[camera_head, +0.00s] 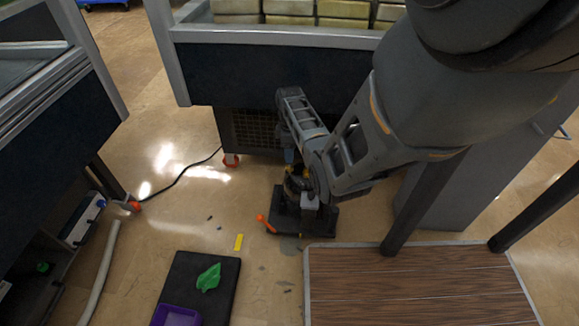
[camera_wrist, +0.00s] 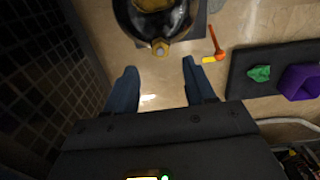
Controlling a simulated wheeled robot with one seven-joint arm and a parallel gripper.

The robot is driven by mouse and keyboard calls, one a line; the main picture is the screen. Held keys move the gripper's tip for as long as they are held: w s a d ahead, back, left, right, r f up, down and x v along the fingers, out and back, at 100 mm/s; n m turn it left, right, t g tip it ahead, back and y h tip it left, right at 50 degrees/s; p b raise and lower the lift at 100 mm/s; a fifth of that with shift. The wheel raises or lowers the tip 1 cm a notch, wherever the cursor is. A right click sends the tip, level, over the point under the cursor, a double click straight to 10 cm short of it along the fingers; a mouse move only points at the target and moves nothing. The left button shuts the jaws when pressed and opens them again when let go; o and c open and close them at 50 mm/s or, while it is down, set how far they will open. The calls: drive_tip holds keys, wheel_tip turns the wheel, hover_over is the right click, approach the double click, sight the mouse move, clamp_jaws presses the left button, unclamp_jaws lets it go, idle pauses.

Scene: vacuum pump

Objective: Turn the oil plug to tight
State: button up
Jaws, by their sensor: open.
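The vacuum pump (camera_head: 293,187) stands low on a dark base plate (camera_head: 284,222), partly hidden by my arm in the head view. In the wrist view the pump's dark round body (camera_wrist: 128,18) is at the top, with a yellowish part inside. A small round brass-coloured knob (camera_wrist: 160,48), which looks like the oil plug, sticks out from the pump's near edge. My gripper (camera_wrist: 158,66) is open and empty. Its two blue fingers are spread wide, and the knob lies between their lines, just beyond the tips. I cannot tell the knob's turn. A blue finger (camera_head: 289,157) shows in the head view.
An orange-headed tool (camera_head: 265,223) and a yellow piece (camera_head: 238,242) lie beside the pump. A black mat (camera_head: 226,269) holds a green cloth (camera_head: 208,278) and a purple bin (camera_head: 174,317). A wood-topped platform (camera_head: 420,285) and a grated cabinet (camera_head: 255,130) flank the pump.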

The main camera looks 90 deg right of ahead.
sight(289, 166)
wheel_tip(289, 166, down, 7)
drive_tip(key=b, duration=0.3)
clamp_jaws()
idle(0.6)
